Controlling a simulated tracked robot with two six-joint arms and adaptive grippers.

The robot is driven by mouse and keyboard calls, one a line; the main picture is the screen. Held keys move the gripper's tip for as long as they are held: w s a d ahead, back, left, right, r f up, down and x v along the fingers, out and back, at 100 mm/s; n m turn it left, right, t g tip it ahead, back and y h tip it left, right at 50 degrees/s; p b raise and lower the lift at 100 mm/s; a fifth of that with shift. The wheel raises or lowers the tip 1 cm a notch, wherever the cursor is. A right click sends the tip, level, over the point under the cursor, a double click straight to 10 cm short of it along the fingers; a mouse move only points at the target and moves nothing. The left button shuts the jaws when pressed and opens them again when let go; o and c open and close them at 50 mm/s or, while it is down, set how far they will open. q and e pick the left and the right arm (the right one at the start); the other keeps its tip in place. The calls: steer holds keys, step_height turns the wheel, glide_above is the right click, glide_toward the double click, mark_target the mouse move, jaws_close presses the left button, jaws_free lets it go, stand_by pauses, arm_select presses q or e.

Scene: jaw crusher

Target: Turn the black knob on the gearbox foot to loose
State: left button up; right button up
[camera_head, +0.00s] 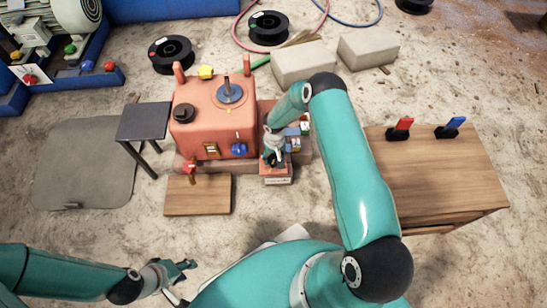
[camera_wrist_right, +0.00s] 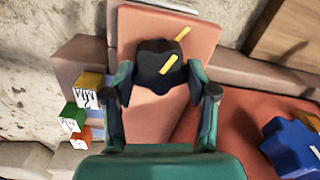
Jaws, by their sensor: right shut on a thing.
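The orange gearbox (camera_head: 205,130) stands left of centre in the head view. The black knob (camera_wrist_right: 153,66) sits on the flat orange foot (camera_wrist_right: 140,28); a yellow pointer line on it slants to the upper right in the right wrist view. My right gripper (camera_wrist_right: 162,82) is shut on the knob, one finger on each side. In the head view my right gripper (camera_head: 272,160) is at the foot, right of the gearbox front, and mostly hides the knob. My left gripper (camera_head: 186,278) is open and empty at the lower left, away from the gearbox.
A blue knob (camera_head: 239,150) on the gearbox front also shows close to the right gripper (camera_wrist_right: 292,148). Small labelled cubes (camera_wrist_right: 88,90) lie beside the foot. A wooden table (camera_head: 445,185) stands right, a dark stand (camera_head: 143,121) left. Black spools (camera_head: 171,54) lie behind.

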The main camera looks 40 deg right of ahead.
steer(key=n+b, duration=0.2)
steer(key=n, duration=0.2)
steer(key=shift+a, duration=0.1)
steer(key=n+b, duration=0.1)
steer(key=n, duration=0.3)
steer(key=shift+n, duration=0.4)
steer(key=n+b, duration=0.1)
steer(key=n, duration=0.3)
steer(key=shift+n, duration=0.3)
steer(key=shift+r+n, duration=0.1)
steer(key=shift+n, duration=1.9)
steer(key=shift+w, duration=0.1)
steer(key=o, duration=1.2)
steer(key=shift+c, duration=0.2)
step_height(320, 180, up, 12)
